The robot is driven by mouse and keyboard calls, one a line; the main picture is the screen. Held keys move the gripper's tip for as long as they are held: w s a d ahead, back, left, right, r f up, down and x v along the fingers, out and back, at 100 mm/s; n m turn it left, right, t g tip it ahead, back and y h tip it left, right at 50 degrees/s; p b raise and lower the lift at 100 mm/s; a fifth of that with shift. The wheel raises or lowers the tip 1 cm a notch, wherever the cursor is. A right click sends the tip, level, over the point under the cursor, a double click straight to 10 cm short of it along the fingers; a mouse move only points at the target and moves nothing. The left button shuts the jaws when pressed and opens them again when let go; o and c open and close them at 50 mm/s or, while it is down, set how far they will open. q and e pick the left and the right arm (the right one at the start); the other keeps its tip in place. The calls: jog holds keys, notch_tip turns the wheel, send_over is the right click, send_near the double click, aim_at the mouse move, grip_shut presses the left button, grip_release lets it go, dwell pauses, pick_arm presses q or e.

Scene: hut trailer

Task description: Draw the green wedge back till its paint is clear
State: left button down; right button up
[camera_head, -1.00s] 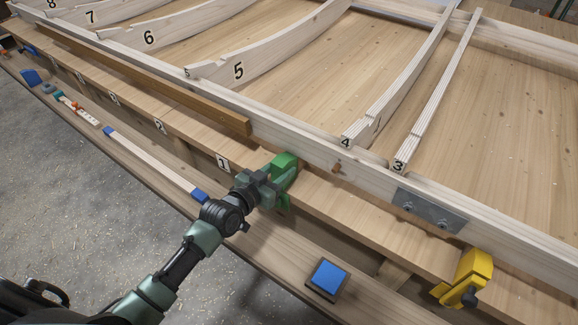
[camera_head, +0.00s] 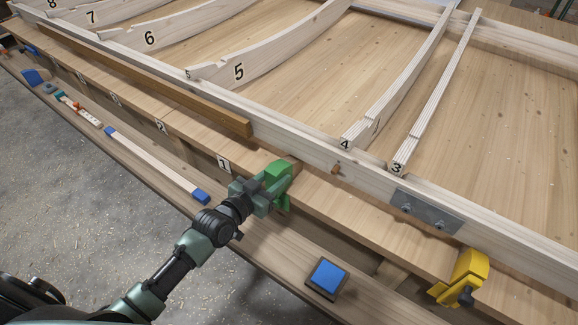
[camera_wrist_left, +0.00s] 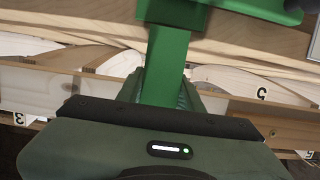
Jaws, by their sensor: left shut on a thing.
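The green wedge (camera_head: 278,172) is at the long pale rail, right of the label 1. A smaller green part hangs below it at the bench edge. My left gripper (camera_head: 262,187) comes in from the lower left and is shut on the wedge. In the left wrist view a green stem (camera_wrist_left: 165,62) runs up from between my jaws to a wider green head at the top. The jaws hide part of the wedge, and I cannot make out a paint edge on it. My right gripper is not in view.
A yellow clamp (camera_head: 464,277) is on the bench at the right. A blue pad (camera_head: 327,278) lies on the front plank, right of my arm. A blue-ended strip (camera_head: 155,165) lies to its left.

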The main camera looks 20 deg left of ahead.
pick_arm(q)
jog(key=shift+s+a+f, duration=0.1)
jog(key=shift+s, duration=0.1)
jog(key=c, duration=0.8)
grip_release()
jog(key=shift+o, duration=0.2)
jog(key=shift+s+a+r+p, duration=0.2)
jog(key=shift+s+r+p, duration=0.3)
jog(key=shift+s+p, duration=0.25)
jog(key=shift+r+p+v, duration=0.25)
jog(key=shift+p+v, duration=0.8)
jog(key=shift+v, duration=0.4)
jog(key=shift+r+p+v, duration=0.2)
jog(key=shift+p+v, duration=0.8)
jog(key=shift+v, duration=0.4)
jog(key=shift+w, duration=0.1)
